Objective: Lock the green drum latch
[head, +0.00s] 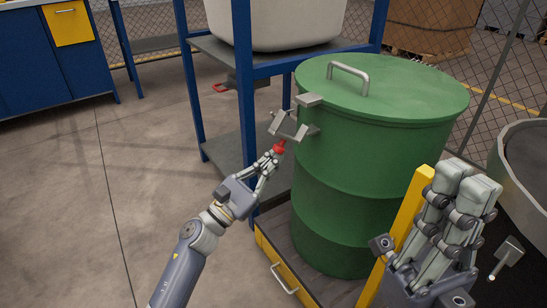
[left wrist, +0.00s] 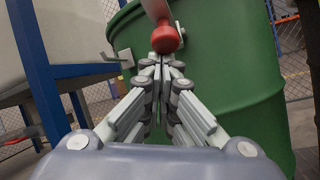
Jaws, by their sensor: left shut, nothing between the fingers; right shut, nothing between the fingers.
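The green drum (head: 375,160) stands upright with its lid on and a grey handle (head: 348,76) on top. Its latch (head: 291,127) is a grey metal loop on the drum's left side, with a red-tipped lever end (head: 279,147) hanging below it. My left gripper (head: 274,157) is shut and empty, its fingertips right at the red tip. In the left wrist view the red tip (left wrist: 166,38) sits just beyond the closed fingertips (left wrist: 162,62); I cannot tell whether they touch. My right gripper (head: 482,190) is shut and empty, in front of the drum at the lower right.
A blue frame (head: 245,100) holding a white tank (head: 275,25) stands just left of the drum. The drum rests on a low base with a yellow front (head: 270,258). A yellow post (head: 408,215) stands near my right gripper. Open floor (head: 80,200) lies left.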

